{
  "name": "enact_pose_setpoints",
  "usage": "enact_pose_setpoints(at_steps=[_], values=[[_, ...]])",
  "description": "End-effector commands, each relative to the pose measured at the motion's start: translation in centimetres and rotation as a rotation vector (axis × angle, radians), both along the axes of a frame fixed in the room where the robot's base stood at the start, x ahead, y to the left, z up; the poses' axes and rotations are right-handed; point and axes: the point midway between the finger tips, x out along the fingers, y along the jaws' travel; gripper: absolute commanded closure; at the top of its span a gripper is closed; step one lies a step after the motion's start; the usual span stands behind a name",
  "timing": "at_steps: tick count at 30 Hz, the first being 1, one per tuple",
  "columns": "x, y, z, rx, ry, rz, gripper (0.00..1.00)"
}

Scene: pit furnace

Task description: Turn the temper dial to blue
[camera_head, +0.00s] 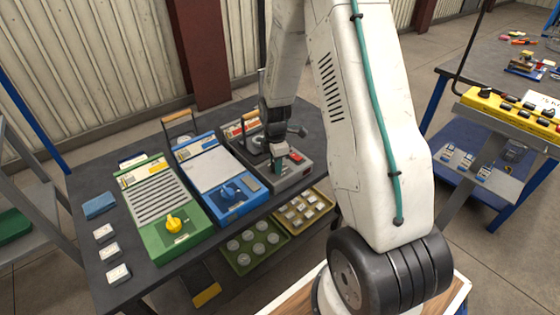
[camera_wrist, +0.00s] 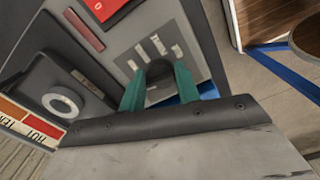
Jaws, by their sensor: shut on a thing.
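The grey unit (camera_head: 297,178) stands at the right end of the dark table. My gripper (camera_head: 285,163) is over the front of this unit, pointing down. In the wrist view my gripper (camera_wrist: 160,88) has its two teal fingers on either side of a dark knob (camera_wrist: 160,69), which looks like the dial, and is shut on it. Pale marks (camera_wrist: 152,47) lie on the panel just past the knob. The fingers hide much of the knob, and I cannot tell which setting it points to.
Beside the grey unit stand a blue unit with a blue knob (camera_head: 229,192) and a green unit with a yellow knob (camera_head: 174,223). A red block (camera_head: 297,157) sits close to my gripper. Trays (camera_head: 254,246) are below the table.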

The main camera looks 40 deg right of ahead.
Motion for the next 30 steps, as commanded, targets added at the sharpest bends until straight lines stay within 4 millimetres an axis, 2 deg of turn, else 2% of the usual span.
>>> enact_pose_setpoints(at_steps=[8,30], values=[[0.28,0.25,0.12,0.001,-0.004,-0.199,0.91],[0.3,-0.01,0.12,0.001,-0.005,-0.904,0.91]])
